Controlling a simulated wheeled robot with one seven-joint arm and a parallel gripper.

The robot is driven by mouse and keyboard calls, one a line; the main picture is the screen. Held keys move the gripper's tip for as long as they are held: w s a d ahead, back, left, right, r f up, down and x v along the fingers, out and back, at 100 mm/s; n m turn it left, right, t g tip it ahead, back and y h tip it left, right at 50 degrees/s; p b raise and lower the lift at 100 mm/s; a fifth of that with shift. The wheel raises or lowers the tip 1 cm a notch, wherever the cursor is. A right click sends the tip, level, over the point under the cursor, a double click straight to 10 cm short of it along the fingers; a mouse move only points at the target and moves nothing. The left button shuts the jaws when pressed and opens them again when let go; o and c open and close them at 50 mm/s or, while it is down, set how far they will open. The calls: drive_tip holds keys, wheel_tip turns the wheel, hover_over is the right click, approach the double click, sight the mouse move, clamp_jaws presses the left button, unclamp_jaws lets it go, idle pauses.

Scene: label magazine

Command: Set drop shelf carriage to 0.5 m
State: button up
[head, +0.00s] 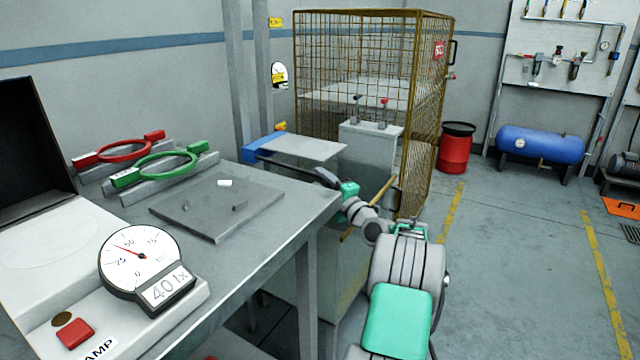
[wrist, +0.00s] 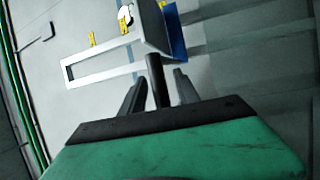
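The drop shelf carriage seems to be the blue block (head: 262,147) with a flat grey plate (head: 305,148), beside a grey upright behind the table. In the wrist view its blue part (wrist: 175,35) shows ahead, next to a pale slotted frame (wrist: 100,62). A dark bar (head: 285,165) runs from the blue block toward my gripper (head: 328,178). In the wrist view this bar (wrist: 157,80) stands between the two fingers of my gripper (wrist: 160,88), with narrow gaps seeming to show on both sides. My gripper looks open around it. Any height scale is not readable.
A grey table (head: 265,235) stands at the left, with a dial reader (head: 140,265), red ring (head: 122,150) and green ring (head: 165,167). A wire cage (head: 365,70) and grey cabinet (head: 370,155) stand behind my arm. Floor at the right is open.

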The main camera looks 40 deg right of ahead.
drive_tip(key=shift+s, duration=0.1)
drive_tip(key=s+f, duration=0.1)
drive_tip(key=s, duration=0.6)
drive_tip(key=shift+s+a+f, duration=0.25)
